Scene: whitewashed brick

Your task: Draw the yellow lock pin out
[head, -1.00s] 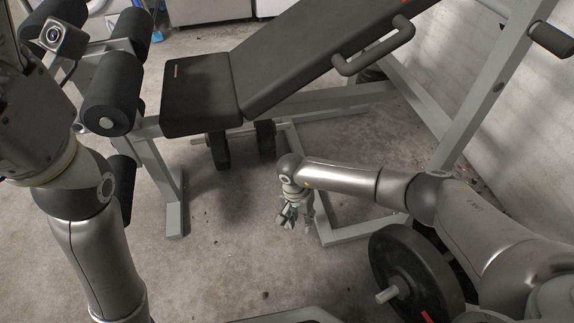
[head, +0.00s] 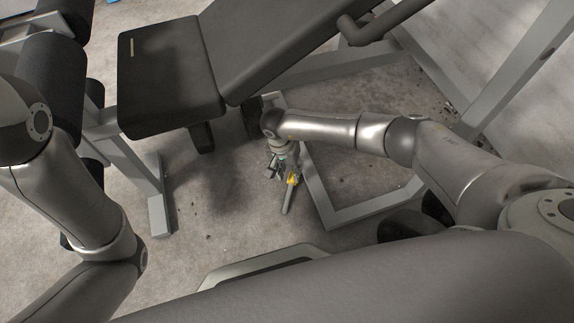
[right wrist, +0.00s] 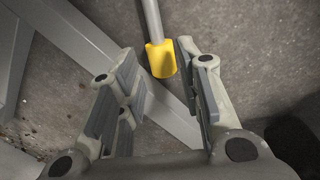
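The yellow lock pin (head: 293,180) shows in the head view low beside the bench frame, with a grey rod running from it toward the bottom of the picture. In the right wrist view its yellow end (right wrist: 161,60) lies around the gap between the fingertips, and the grey rod runs up out of the picture. My right gripper (head: 279,172) is right by the yellow end. In the right wrist view its fingers (right wrist: 166,68) are spread on both sides of it, with gaps, and hold nothing. My left arm is at the left, its gripper out of view.
The weight bench's black seat (head: 170,80) and sloping backrest (head: 270,45) stand above and behind my right gripper. A grey frame tube (head: 318,190) runs along the floor just right of it. Bare concrete floor (head: 215,220) lies to its left.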

